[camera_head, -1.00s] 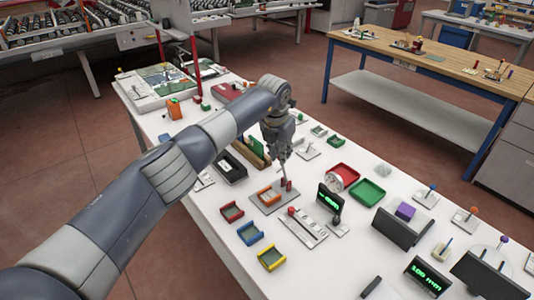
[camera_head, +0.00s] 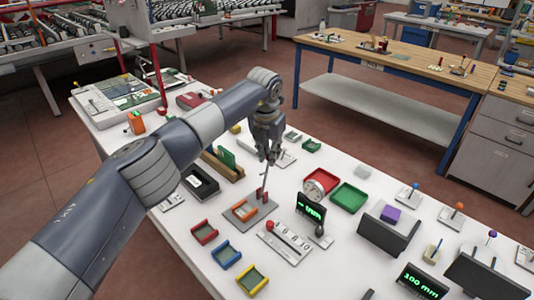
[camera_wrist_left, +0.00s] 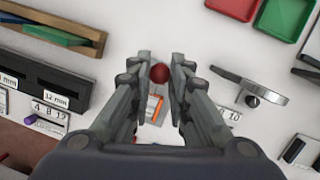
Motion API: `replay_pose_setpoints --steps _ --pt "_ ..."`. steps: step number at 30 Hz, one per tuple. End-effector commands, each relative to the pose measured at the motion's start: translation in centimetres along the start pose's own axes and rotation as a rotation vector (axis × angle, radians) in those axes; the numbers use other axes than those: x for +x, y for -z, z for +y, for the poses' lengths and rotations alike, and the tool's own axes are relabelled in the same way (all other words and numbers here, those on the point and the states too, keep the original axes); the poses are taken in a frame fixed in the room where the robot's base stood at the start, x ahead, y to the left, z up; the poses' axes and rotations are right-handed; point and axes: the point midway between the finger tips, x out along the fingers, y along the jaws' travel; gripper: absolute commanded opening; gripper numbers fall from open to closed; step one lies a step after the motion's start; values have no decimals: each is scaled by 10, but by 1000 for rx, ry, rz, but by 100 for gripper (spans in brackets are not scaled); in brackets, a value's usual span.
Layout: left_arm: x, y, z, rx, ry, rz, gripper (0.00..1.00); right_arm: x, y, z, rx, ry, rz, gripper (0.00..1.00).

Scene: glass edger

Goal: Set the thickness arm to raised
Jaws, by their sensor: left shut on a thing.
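The thickness arm is a thin rod (camera_head: 265,181) that rises nearly upright from a grey plate (camera_head: 236,223) bearing an orange bracket (camera_head: 243,211). Its red ball knob (camera_wrist_left: 159,73) shows between my fingertips in the left wrist view. My left gripper (camera_head: 271,158) is shut on the knob, pointing down from above the plate. The orange bracket also shows below the knob in the left wrist view (camera_wrist_left: 156,105). In the head view the fingers hide the knob. My right gripper is not in view.
A slider plate with a red knob (camera_head: 270,226) and a green-lit display (camera_head: 310,207) stand close by on the right. Red (camera_head: 197,232), blue (camera_head: 222,255) and yellow (camera_head: 249,279) trays lie in front. A round dial and red tray (camera_head: 322,179) lie further right.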

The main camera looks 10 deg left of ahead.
Motion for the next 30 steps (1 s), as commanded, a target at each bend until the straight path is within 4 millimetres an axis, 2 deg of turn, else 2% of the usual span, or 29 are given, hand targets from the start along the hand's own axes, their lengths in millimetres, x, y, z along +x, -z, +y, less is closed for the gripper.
replay_pose_setpoints --steps 1,12,13,15,16,25,30 --pt "-5 -10 -4 6 3 -37 0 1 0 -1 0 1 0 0" --pt "-6 -11 -6 9 5 -39 0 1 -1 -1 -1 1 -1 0" --pt "-6 -11 -6 9 5 -40 20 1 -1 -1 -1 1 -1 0" --pt "-6 -11 -6 9 5 -39 36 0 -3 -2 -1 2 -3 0" --pt "-6 -11 -6 9 6 -38 39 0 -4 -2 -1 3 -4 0" --pt "-3 -8 -4 5 5 -28 39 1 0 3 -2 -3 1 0" --pt "-18 -9 -4 7 4 -29 39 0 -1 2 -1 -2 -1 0"
